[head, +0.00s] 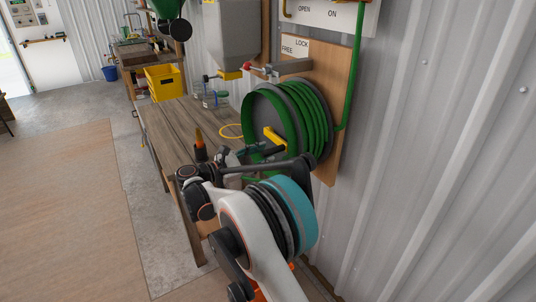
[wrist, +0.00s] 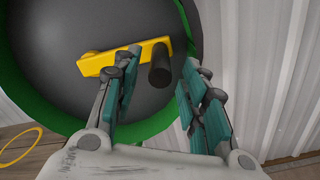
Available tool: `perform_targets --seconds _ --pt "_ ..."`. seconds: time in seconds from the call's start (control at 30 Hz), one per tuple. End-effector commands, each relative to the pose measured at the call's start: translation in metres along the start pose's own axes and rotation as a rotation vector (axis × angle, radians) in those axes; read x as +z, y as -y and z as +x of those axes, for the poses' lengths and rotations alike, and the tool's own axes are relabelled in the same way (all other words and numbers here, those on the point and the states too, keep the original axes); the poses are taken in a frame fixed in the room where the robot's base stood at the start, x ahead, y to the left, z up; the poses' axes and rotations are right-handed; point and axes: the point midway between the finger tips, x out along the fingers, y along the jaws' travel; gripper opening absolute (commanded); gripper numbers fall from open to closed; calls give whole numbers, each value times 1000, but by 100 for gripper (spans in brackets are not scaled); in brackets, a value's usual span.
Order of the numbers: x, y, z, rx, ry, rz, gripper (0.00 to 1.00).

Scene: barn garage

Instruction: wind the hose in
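The hose reel (head: 253,110) is a green-rimmed drum on a wooden wall board, with green hose (head: 312,112) wound on it. In the wrist view the reel's dark face (wrist: 60,50) fills the upper left. A yellow crank arm (head: 272,136) crosses it, also seen in the wrist view (wrist: 95,63), with a black handle (wrist: 160,66) standing out from its right end. My gripper (wrist: 163,72) is open, its teal-padded fingers apart on either side of the handle. Contact is not visible. In the head view my gripper (head: 232,157) is just in front of the reel, partly hidden.
A red-tipped lever (head: 256,68) on a grey bracket sits above the reel by FREE and LOCK labels. A green pipe or hose (head: 353,70) runs down the wall. Open floor lies left.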

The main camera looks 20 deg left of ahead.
Motion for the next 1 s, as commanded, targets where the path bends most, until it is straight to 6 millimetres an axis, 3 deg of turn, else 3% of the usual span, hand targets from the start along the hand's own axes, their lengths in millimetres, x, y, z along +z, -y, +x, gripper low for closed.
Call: perform_targets --seconds 0.2,0.43,1.0 --pt "0 0 -48 2 -2 0 40" --pt "0 0 -80 2 -2 0 40" --pt "0 1 -89 0 -1 0 40"
